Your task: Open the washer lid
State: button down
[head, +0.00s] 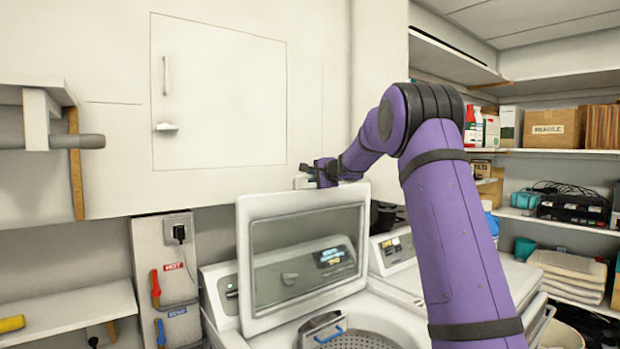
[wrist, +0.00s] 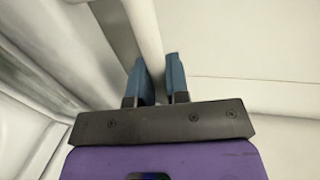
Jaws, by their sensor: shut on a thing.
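The washer lid (head: 304,262), white with a glass window, stands raised and nearly upright above the washer (head: 385,318) in the head view. The open drum shows below it. My gripper (head: 308,180) is at the lid's top edge, right of its middle. In the wrist view, the two blue fingers of my gripper (wrist: 156,64) stand on either side of a white edge of the lid (wrist: 147,30), shut on it. The exact contact is partly hidden by the fingers.
A white cabinet (head: 218,95) is close behind and above the lid. A second machine (head: 396,250) stands to the right, partly behind my arm. Shelves with boxes (head: 553,127) are at the far right. Hot and cold valves (head: 165,285) are on the left.

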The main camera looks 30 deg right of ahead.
jog(key=s, duration=0.8)
jog(key=shift+d+f, duration=0.35)
jog(key=shift+f, duration=0.1)
jog(key=c, duration=1.1)
grip_release()
jog(key=shift+w, duration=0.1)
jog(key=v, duration=1)
jog(key=shift+s+r, duration=0.1)
jog(key=shift+s, duration=0.3)
